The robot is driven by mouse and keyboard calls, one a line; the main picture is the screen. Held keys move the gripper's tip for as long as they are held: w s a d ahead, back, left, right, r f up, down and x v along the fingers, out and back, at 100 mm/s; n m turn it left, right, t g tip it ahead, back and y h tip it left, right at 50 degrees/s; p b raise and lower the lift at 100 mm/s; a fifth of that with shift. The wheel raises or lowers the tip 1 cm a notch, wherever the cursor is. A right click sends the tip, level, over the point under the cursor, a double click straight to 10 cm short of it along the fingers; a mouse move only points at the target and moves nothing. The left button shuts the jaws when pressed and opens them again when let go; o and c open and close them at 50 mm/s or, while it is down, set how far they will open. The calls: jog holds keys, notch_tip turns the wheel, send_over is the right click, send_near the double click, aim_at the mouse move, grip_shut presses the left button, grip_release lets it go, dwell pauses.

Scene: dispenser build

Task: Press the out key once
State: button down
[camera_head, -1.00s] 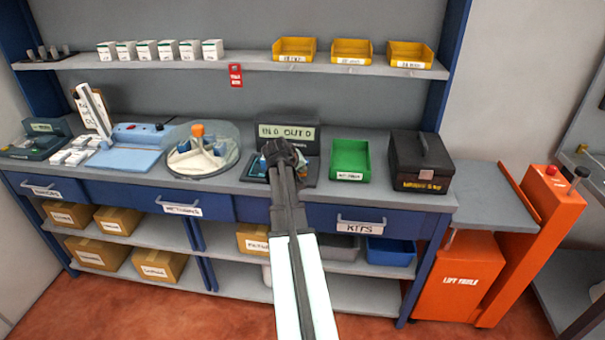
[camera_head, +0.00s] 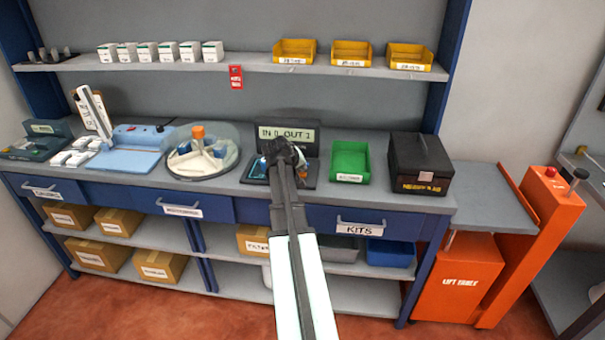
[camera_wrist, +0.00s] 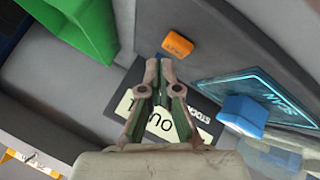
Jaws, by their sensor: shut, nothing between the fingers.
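The stock device (camera_head: 309,183) stands on the worktop with an upright display (camera_head: 286,134) that reads "IN 0 OUT 1". In the wrist view, an orange key (camera_wrist: 178,46) with small blurred lettering sits on its grey base; it seems to be the out key. A blue block (camera_wrist: 243,113) lies by a teal scan pad (camera_wrist: 250,88). My gripper (camera_wrist: 158,66) is shut and empty, its tips just beside the orange key in the picture. I cannot tell whether they touch it.
A green bin (camera_head: 350,161) and a black case (camera_head: 420,165) stand right of the device. A round clear-covered carousel (camera_head: 203,150) stands to its left. A shelf (camera_head: 250,62) with yellow bins and white boxes runs above.

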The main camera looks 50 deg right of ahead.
aim_at(301, 175)
jog(key=shift+r, duration=0.15)
jog(key=shift+r+p, duration=1.35)
jog(key=shift+r, duration=1.1)
jog(key=shift+a, duration=0.1)
